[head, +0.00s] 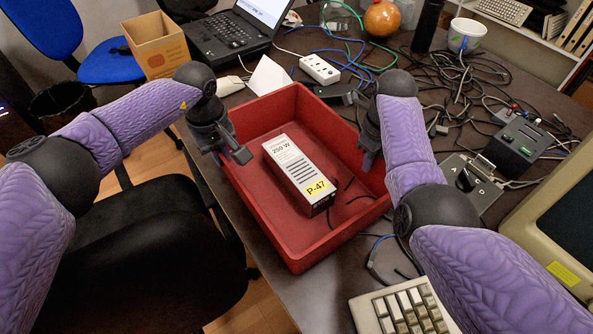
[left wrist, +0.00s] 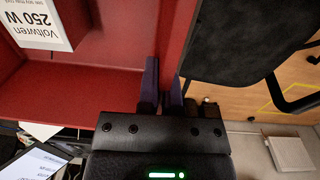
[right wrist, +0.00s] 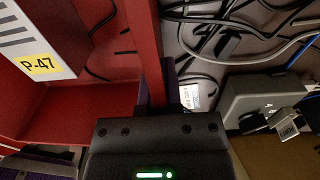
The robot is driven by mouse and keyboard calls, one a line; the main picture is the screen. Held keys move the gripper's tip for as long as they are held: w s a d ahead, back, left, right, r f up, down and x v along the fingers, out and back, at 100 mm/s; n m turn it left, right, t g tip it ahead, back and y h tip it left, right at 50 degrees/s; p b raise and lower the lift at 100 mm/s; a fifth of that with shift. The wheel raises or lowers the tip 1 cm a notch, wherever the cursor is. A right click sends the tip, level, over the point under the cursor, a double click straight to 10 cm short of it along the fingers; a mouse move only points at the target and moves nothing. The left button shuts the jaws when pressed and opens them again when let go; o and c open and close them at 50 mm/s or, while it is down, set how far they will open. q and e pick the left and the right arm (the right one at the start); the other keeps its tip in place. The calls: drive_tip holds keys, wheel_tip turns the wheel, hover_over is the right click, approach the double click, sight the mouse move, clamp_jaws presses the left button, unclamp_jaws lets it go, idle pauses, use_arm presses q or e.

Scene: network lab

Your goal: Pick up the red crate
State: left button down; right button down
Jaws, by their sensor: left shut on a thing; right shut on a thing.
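The red crate (head: 310,237) is an open tray at the middle of the desk in the head view. A white power supply box (head: 300,170) marked 250 W and P-47 lies in it. My left gripper (head: 234,157) is shut on the crate's left wall; in the left wrist view its fingers (left wrist: 163,90) straddle the red wall (left wrist: 176,35). My right gripper (head: 368,155) is shut on the right wall; in the right wrist view its fingers (right wrist: 157,88) straddle that wall (right wrist: 145,40). I cannot tell whether the crate's underside touches the desk.
A laptop (head: 230,40), a power strip (head: 319,69) and a paper card (head: 269,76) lie behind the crate. Tangled cables (head: 465,75) and a grey device (head: 470,183) are at the right. A keyboard (head: 405,310) is in front. A black chair (head: 160,240) stands at the left.

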use_arm(q)
drive_tip(key=shift+r, duration=0.15)
use_arm(e)
drive_tip(key=shift+r, duration=0.15)
